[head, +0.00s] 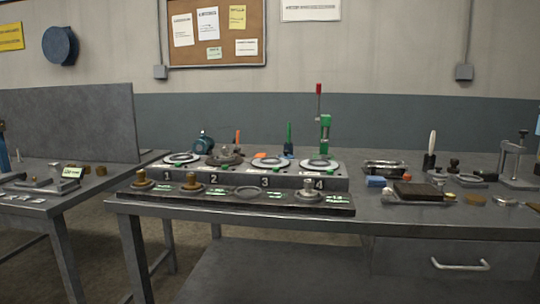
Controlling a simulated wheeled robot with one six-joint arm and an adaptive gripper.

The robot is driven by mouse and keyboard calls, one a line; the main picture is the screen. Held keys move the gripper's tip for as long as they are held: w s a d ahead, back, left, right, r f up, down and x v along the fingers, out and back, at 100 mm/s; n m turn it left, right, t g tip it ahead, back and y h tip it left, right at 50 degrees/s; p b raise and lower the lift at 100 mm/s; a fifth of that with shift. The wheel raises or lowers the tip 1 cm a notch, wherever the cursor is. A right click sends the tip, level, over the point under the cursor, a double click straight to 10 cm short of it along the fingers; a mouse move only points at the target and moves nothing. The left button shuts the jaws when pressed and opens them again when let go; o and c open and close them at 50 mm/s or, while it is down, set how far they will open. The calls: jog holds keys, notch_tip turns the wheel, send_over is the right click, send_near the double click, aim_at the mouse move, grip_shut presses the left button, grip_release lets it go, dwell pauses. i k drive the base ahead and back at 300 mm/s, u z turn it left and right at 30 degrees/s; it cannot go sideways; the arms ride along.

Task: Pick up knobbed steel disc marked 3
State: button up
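A steel disc with a knob (308,194) sits on the right part of the low front rack (345,209). Another dull metal piece with a knob (224,158) sits at the station numbered 2 on the raised block behind. I cannot read a mark 3 on either one. The large 3 that I can read is on the front face of the numbered block (285,182), below a pale round plate (270,162). My gripper is not in view.
Two brass-coloured knobbed pieces (142,181) (192,184) and a flat ring (247,192) share the front rack. A green press with a red handle (325,135) stands behind station 4. A dark block (418,192) and small tools crowd the bench's right side. Another bench (40,210) stands left.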

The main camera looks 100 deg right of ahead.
aim_at(224, 150)
jog(key=k, duration=0.4)
jog(key=z, duration=0.7)
